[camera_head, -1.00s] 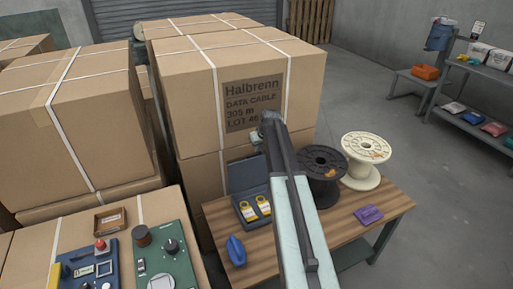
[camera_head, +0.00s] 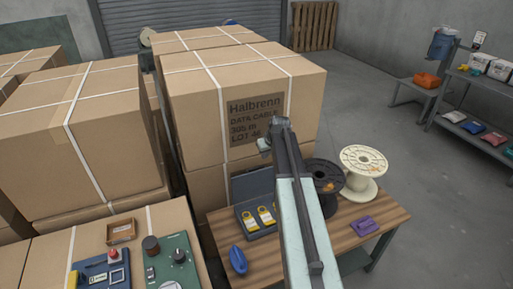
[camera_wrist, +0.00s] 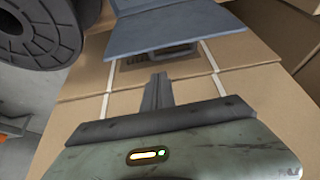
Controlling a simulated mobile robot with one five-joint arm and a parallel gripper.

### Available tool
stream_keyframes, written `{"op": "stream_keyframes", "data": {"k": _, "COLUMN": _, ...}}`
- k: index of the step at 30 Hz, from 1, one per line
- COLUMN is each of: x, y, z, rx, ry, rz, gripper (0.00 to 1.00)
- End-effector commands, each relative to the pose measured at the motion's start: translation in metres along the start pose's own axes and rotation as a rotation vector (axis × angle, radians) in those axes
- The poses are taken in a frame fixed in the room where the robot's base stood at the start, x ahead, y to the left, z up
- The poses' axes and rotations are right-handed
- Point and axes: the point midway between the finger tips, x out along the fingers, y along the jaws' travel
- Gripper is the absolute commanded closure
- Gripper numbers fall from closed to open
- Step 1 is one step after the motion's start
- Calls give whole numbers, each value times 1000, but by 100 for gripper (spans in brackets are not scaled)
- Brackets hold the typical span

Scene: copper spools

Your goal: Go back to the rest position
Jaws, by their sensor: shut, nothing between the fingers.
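My gripper (camera_wrist: 157,92) shows in the wrist view with its fingers together and nothing between them. In the head view my arm reaches up from the bottom, and my gripper (camera_head: 264,146) is a small grey-green end in front of the labelled carton (camera_head: 200,105). The gripper is raised above the wooden table (camera_head: 345,243) and touches nothing that I can see. A black spool (camera_head: 328,178) stands just right of my arm, partly hidden by it. A cream spool (camera_head: 363,172) stands beside it. The black spool also fills the upper left of the wrist view (camera_wrist: 25,25).
An open blue-grey case (camera_head: 248,188) with yellow-tagged items, a blue object (camera_head: 237,261) and a purple object (camera_head: 364,226) lie on the table. Stacked cartons (camera_head: 85,140) crowd the left. A shelf (camera_head: 470,130) stands far right. The floor (camera_head: 390,120) between is clear.

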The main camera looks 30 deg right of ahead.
Motion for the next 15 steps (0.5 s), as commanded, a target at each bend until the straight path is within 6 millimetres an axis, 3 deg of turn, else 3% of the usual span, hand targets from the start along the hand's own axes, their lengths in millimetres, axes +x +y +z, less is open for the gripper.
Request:
{"op": "stream_keyframes", "data": {"k": 5, "x": 2, "y": 0, "z": 0, "rx": 0, "ry": 0, "rz": 0, "gripper": 100}}
{"op": "stream_keyframes", "data": {"k": 8, "x": 4, "y": -20, "z": -5, "rx": -22, "ry": 0, "rz": -12, "gripper": 100}}
{"op": "stream_keyframes", "data": {"k": 11, "x": 8, "y": -78, "z": -13, "rx": -88, "ry": 0, "rz": -44, "gripper": 100}}
{"op": "stream_keyframes", "data": {"k": 12, "x": 6, "y": -112, "z": -8, "rx": -126, "ry": -3, "rz": -60, "gripper": 100}}
{"op": "stream_keyframes", "data": {"k": 14, "x": -1, "y": -164, "z": 10, "rx": -186, "ry": -25, "rz": -82, "gripper": 100}}
{"op": "stream_keyframes", "data": {"k": 15, "x": -7, "y": -194, "z": 28, "rx": -213, "ry": -53, "rz": -94, "gripper": 100}}
